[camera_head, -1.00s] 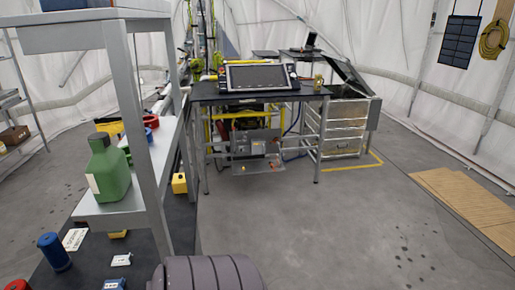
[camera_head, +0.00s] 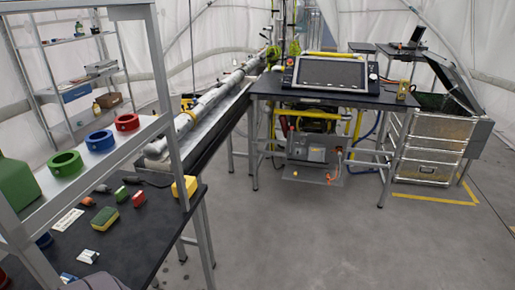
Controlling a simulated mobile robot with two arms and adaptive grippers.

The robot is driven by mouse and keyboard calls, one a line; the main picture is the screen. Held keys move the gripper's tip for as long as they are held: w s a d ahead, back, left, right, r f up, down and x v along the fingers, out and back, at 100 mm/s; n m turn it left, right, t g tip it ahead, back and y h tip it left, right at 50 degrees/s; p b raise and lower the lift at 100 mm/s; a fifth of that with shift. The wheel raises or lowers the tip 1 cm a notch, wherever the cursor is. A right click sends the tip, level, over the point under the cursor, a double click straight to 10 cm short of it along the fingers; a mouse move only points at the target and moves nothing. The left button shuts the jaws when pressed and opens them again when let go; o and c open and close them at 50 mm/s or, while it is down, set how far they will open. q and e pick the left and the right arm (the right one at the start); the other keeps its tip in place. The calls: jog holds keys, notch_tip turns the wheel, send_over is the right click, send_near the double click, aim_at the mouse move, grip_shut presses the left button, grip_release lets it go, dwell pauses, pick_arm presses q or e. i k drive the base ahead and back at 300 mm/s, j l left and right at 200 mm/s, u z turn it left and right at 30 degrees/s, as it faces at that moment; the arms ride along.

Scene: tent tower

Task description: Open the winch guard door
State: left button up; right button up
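Under the black table (camera_head: 262,85) in the middle of the head view there is winch-like machinery (camera_head: 308,118) with red and dark parts inside a yellow tubular frame. In front of it and lower down sits a grey metal box or panel (camera_head: 310,150), with a grey plate (camera_head: 312,173) below it carrying small orange parts. I cannot tell which of these is the winch guard door, or whether it is open or shut. Neither of my grippers is in view.
A shelf with a green container (camera_head: 16,187) and coloured rings (camera_head: 100,141) stands close at left, over a dark bench (camera_head: 125,240). A long pipe rig (camera_head: 215,103) runs behind. The floor (camera_head: 330,240) in front is clear.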

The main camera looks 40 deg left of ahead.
aim_at(317, 153)
jog(key=i+j+u, duration=0.25)
jog(key=i+u, duration=0.25)
jog(key=i, duration=0.3)
jog(key=i+l+u, duration=0.1)
jog(key=i+u, duration=0.35)
jog(key=i, duration=0.35)
